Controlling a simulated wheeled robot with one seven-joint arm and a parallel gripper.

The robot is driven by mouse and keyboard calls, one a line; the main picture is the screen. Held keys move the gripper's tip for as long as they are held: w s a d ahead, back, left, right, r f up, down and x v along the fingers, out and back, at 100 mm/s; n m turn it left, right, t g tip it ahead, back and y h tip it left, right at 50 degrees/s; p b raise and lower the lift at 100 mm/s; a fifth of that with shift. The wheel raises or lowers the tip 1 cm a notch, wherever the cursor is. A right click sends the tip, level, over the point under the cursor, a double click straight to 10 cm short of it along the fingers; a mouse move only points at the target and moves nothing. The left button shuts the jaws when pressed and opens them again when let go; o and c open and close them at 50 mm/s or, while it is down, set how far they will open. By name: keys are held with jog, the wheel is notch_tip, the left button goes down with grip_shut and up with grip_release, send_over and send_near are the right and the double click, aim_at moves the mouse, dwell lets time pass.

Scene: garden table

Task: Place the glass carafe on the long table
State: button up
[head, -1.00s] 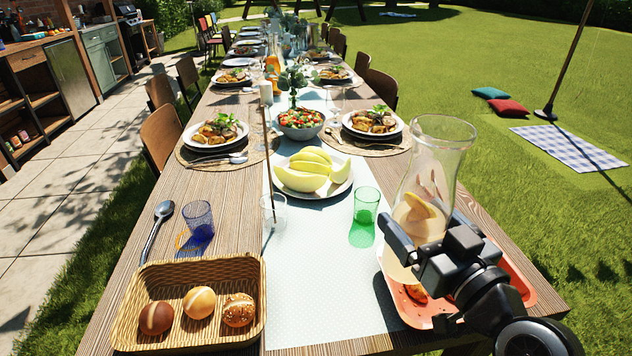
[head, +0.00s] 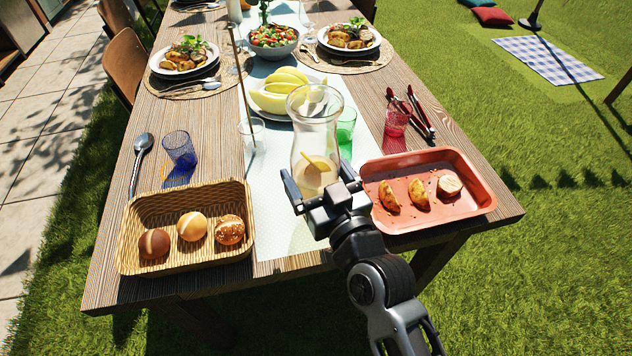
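The glass carafe (head: 314,134) is clear, upright, and has some pale drink with a fruit slice low inside. My gripper (head: 318,187) is at its lower part, with a finger on either side of the glass. The gripper appears shut on the carafe. The long table (head: 205,232) is wooden with a pale runner (head: 275,215) down its middle. The carafe is in front of the runner in the picture, between the bread basket and the orange tray. Its base is hidden behind my gripper, so I cannot tell whether it touches the table.
A bread basket (head: 128,246) stands left, an orange tray (head: 470,208) right. A green glass (head: 346,124) and a banana plate (head: 262,112) are behind the carafe. A blue glass (head: 179,149), red glass (head: 396,121) and tongs (head: 412,112) are nearby. Bare runner shows left of the carafe.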

jog(key=shift+f+b, duration=0.9)
jog(key=shift+f, duration=0.9)
jog(key=shift+f, duration=0.15)
jog(key=o, duration=1.7)
jog(key=shift+f, duration=0.1)
jog(key=shift+s+d, duration=0.15)
jog(key=shift+s, duration=0.1)
jog(key=b+v, duration=0.4)
jog(key=v, duration=0.7)
jog(key=shift+s+d, duration=0.15)
